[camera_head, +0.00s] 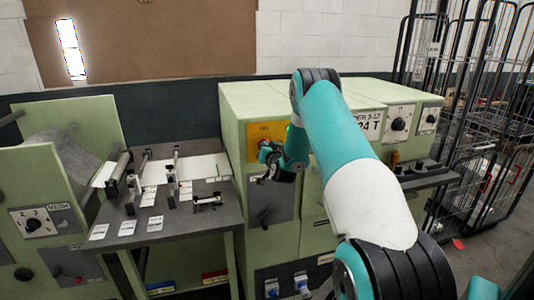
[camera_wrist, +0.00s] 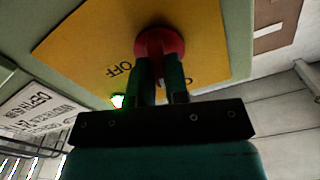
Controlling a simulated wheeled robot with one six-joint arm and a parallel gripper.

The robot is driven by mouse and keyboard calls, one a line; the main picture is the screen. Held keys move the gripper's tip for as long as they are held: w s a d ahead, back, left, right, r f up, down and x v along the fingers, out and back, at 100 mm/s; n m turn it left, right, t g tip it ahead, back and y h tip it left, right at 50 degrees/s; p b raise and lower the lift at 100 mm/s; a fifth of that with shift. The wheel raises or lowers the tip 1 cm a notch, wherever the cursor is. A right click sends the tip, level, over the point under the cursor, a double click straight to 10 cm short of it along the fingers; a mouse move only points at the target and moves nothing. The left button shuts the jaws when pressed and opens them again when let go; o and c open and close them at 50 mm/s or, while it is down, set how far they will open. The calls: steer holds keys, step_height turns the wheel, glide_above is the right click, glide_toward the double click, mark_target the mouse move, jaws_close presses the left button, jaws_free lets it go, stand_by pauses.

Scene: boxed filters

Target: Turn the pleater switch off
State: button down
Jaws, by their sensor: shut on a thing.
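The pleater switch is a red knob (camera_wrist: 158,44) on a yellow plate (camera_wrist: 95,45) in the wrist view. The plate carries the word OFF, seen upside down, and a partly hidden second label. In the head view the yellow plate (camera_head: 276,129) is on the front of the green cabinet. My gripper (camera_wrist: 159,62) is shut on the red knob, with one dark finger on each side. It also shows in the head view (camera_head: 263,152), at the plate. The fingers hide part of the knob, and I cannot tell which way it points.
A second green machine (camera_head: 60,190) with a dial and a grey table (camera_head: 190,215) stand to the left. Wire cage trolleys (camera_head: 490,120) stand at the right. More dials (camera_head: 398,124) are on the cabinet's right side.

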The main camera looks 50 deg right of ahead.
steer(key=shift+s+d+f+m+b, duration=0.1)
steer(key=shift+m+b, duration=0.75)
steer(key=shift+m, duration=1.5)
steer(key=shift+w+f+m+b, duration=0.1)
steer(key=shift+m+b, duration=0.75)
steer(key=shift+m, duration=1.55)
steer(key=shift+s+d+f+m+b, duration=0.1)
steer(key=shift+m+b, duration=0.75)
steer(key=shift+m, duration=1.8)
steer(key=c, duration=1.1)
jaws_free()
